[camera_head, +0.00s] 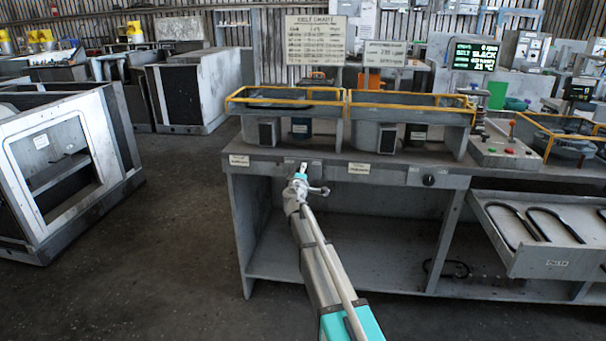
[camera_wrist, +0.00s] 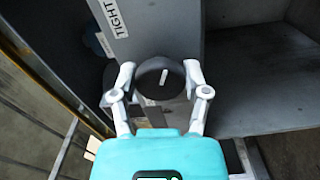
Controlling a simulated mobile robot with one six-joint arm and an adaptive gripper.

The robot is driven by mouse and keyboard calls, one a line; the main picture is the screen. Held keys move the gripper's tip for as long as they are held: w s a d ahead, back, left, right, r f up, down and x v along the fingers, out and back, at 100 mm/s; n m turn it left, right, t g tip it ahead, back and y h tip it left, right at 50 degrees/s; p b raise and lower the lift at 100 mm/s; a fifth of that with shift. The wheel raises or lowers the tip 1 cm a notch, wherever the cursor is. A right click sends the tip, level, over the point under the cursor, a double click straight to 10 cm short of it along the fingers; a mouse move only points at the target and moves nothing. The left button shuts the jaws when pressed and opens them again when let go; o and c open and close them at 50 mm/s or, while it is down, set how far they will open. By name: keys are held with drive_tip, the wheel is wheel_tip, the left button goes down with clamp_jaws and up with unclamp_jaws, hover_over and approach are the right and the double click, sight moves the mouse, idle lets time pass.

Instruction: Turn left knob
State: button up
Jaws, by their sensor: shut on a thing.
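The left knob (camera_wrist: 152,80) is round and black with a short white mark on its face, seen in the wrist view. My gripper (camera_wrist: 160,72) has one finger on each side of the knob and is shut on it. The white mark runs nearly along the picture's vertical, tilted slightly. In the head view my gripper (camera_head: 302,170) reaches the front panel of the workbench (camera_head: 280,163) and hides the left knob. A second black knob (camera_head: 428,180) sits farther right on the same panel, clear of my gripper.
A label reading "TIGHT" (camera_wrist: 115,18) is beside the knob in the wrist view. Yellow-railed trays (camera_head: 285,100) stand on the bench. An open drawer (camera_head: 540,262) with curved black parts juts out at right. The floor (camera_head: 180,240) at left is clear.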

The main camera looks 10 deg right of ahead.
drive_tip(key=shift+m, duration=0.6)
drive_tip(key=o, duration=1.1)
drive_tip(key=shift+o, duration=0.2)
drive_tip(key=shift+s, duration=0.1)
drive_tip(key=v, duration=1.1)
drive_tip(key=shift+s, duration=0.35)
drive_tip(key=shift+a, duration=0.1)
